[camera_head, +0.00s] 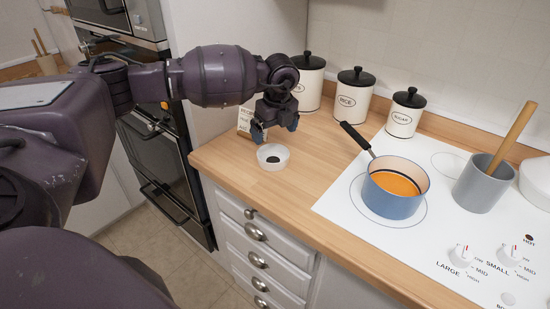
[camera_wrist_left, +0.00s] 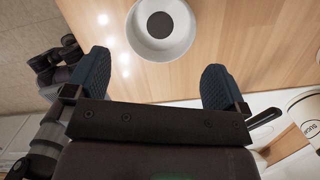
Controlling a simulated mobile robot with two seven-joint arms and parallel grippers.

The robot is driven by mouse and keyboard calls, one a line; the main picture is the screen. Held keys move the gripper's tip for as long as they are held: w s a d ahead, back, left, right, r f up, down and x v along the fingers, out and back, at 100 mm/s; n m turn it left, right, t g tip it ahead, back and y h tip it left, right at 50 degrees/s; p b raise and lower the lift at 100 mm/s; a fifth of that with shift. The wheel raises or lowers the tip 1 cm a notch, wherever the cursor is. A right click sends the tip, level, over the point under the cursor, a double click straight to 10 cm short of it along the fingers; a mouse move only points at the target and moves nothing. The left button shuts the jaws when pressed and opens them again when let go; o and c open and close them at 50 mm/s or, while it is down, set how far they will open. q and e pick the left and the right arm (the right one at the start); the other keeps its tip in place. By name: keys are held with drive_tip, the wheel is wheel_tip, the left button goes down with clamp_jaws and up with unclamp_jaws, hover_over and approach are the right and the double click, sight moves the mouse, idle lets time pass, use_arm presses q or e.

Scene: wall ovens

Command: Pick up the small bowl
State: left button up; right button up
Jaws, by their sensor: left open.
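The small bowl (camera_head: 273,164) is white and round with a dark spot at its middle. It stands upright on the wooden counter, near the counter's left end. My left gripper (camera_head: 274,131) is above the bowl in the head view and points down, with its fingers apart and nothing between them. In the left wrist view the bowl (camera_wrist_left: 160,28) lies at the top centre, beyond the two fingertips (camera_wrist_left: 155,80), and no finger touches it. My right gripper is not in view.
White canisters with black lids (camera_head: 353,96) stand along the wall behind. A blue saucepan (camera_head: 384,198) with orange contents sits on the white cooktop (camera_head: 345,203) at right, beside a grey pot (camera_head: 482,186) with a wooden handle. Counter in front of the bowl is clear.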

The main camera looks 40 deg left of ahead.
sight(273, 160)
use_arm(q)
wheel_tip(273, 160, down, 3)
drive_tip(key=shift+w+a+r, duration=0.1)
drive_tip(key=shift+a, duration=0.05)
drive_tip(key=shift+f, duration=0.75)
drive_tip(key=f, duration=0.4)
drive_tip(key=shift+w+a+f+b, duration=0.2)
drive_tip(key=shift+a+b, duration=0.1)
drive_tip(key=shift+b, duration=0.05)
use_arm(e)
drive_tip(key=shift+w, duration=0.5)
use_arm(q)
drive_tip(key=c, duration=0.6)
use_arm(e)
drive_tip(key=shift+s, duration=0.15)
use_arm(q)
drive_tip(key=shift+r, duration=0.15)
